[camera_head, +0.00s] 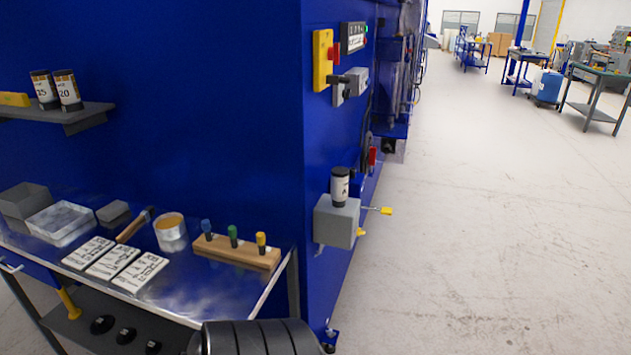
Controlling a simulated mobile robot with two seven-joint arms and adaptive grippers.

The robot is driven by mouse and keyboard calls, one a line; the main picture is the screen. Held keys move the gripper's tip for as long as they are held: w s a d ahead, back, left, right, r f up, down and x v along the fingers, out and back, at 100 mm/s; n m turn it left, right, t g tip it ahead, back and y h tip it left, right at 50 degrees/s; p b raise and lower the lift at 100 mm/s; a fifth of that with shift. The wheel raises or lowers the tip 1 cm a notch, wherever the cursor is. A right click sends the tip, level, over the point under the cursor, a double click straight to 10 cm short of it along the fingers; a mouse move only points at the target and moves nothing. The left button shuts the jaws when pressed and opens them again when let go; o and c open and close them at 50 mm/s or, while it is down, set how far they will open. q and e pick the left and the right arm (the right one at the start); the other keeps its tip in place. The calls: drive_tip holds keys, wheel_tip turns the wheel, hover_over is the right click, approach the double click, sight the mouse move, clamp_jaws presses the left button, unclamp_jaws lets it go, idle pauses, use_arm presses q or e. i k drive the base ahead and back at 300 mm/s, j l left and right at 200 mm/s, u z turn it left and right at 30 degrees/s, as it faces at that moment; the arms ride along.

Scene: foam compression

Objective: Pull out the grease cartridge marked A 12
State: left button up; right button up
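A dark cartridge (340,187) with a white label stands upright in the top of a grey box (337,222) on the side of the blue machine. Its label seems to show an A; the rest is too small to read. Its lower end is hidden in the box. Two similar cartridges stand on the wall shelf at the left: one marked 15 (43,92) and one marked 20 (68,92). Neither of my grippers is in view.
A yellow-tipped lever (384,211) sticks out right of the box. The workbench (205,300) holds cards, a tin (170,232), a brush and a wooden block (236,252) with coloured pegs. Open floor (490,200) lies right of the machine.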

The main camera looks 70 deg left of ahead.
sight(340, 175)
drive_tip(key=i+u, duration=0.15)
drive_tip(key=u, duration=0.25)
drive_tip(key=i+u, duration=0.15)
drive_tip(key=u, duration=0.25)
drive_tip(key=i+u, duration=0.15)
drive_tip(key=u, duration=0.25)
drive_tip(key=i+l+u, duration=0.1)
drive_tip(key=u, duration=0.3)
drive_tip(key=i+l+u, duration=0.1)
drive_tip(key=u, duration=0.3)
drive_tip(key=i+l+u, duration=0.25)
drive_tip(key=u, duration=0.15)
drive_tip(key=i+l+u, duration=0.2)
drive_tip(key=u, duration=0.15)
drive_tip(key=i+l+u, duration=0.1)
drive_tip(key=l+u, duration=0.3)
drive_tip(key=i+l+u, duration=0.1)
drive_tip(key=l+u, duration=0.7)
